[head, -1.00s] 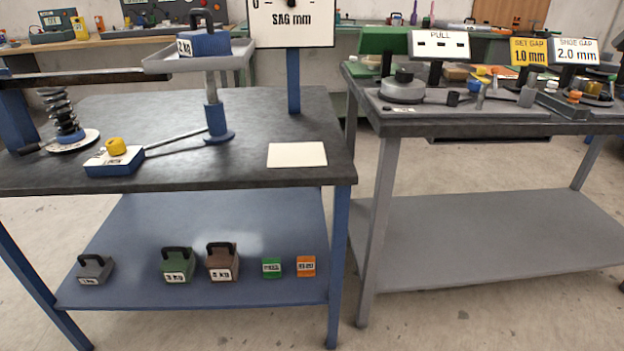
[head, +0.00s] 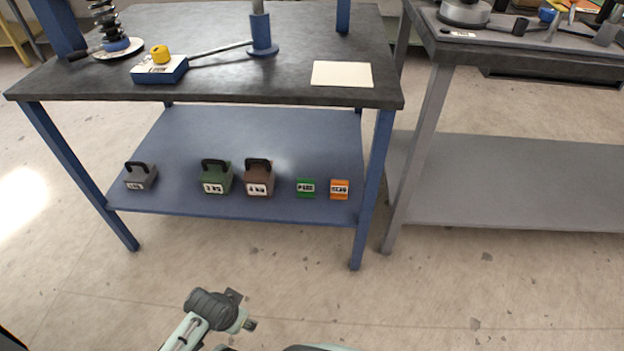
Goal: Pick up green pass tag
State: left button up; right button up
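The green pass tag (head: 306,188) is a small green block with a white label, in the head view. It sits near the front right of the blue lower shelf (head: 250,140). An orange tag (head: 340,189) stands just right of it, with a small gap. Part of my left arm shows at the bottom of the head view, well short of the shelf and touching nothing there. Its dark end is small, and I cannot tell whether the fingers are open or shut. My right gripper is not in view.
A brown weight (head: 258,178), a green weight (head: 215,178) and a grey weight (head: 141,177) stand left of the tag. The dark tabletop (head: 220,85) overhangs the shelf, with a blue leg (head: 372,190) at right. The floor in front is clear.

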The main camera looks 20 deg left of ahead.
aim_at(306, 186)
jog(key=i+u, duration=0.45)
jog(key=i, duration=0.45)
